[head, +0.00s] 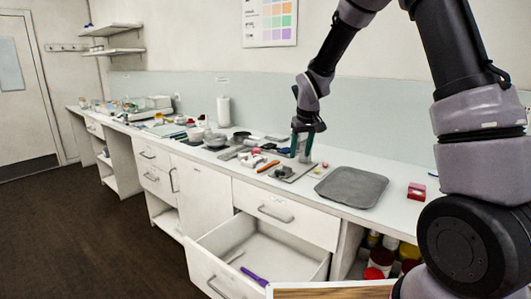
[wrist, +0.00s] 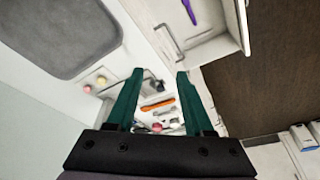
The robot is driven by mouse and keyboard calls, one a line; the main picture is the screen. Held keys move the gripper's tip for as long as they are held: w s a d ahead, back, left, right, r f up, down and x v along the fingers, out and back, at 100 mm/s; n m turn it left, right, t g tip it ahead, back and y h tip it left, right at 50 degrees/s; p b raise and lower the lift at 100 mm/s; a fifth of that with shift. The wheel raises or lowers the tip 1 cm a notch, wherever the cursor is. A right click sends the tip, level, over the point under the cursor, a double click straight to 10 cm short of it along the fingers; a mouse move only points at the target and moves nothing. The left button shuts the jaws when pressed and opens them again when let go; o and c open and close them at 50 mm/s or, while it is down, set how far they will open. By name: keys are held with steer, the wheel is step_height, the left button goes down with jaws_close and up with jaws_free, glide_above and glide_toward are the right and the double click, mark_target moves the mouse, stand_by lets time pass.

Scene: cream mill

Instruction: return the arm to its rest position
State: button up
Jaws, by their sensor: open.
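My gripper (head: 308,140) hangs over the white counter (head: 407,208) with its green fingers pointing down. It is above or beside a grey tray of small items (head: 289,172); the exact height is hard to tell. In the wrist view the two green fingers of my gripper (wrist: 159,92) stand well apart with nothing held between them. An orange tool (wrist: 158,104) and several small items show beyond the fingers. My arm is stretched out from the right side of the head view.
An empty dark grey tray (head: 352,187) lies right of the gripper, with a red box (head: 416,191) beyond. A lower drawer (head: 262,250) is open, holding a purple item (head: 254,276). Bowls (head: 196,135) and a paper roll (head: 223,110) stand left. Wall shelves (head: 110,30) are far left.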

steer(key=s+d+r+m+t, duration=0.1)
steer(key=s+d+r+m, duration=0.1)
steer(key=s+d+r, duration=0.5)
steer(key=s+d+r+m+t, duration=0.1)
steer(key=s+d+r+m, duration=0.1)
steer(key=s+r, duration=0.5)
steer(key=s+d+r+m+t, duration=0.1)
steer(key=s+d+r, duration=0.1)
steer(key=s, duration=0.5)
steer(key=s+d+r+m+t+y, duration=0.1)
steer(key=s+d+r+m, duration=0.1)
steer(key=s+r, duration=0.3)
steer(key=s, duration=0.2)
steer(key=shift+s+r, duration=0.2)
steer(key=shift+s, duration=0.2)
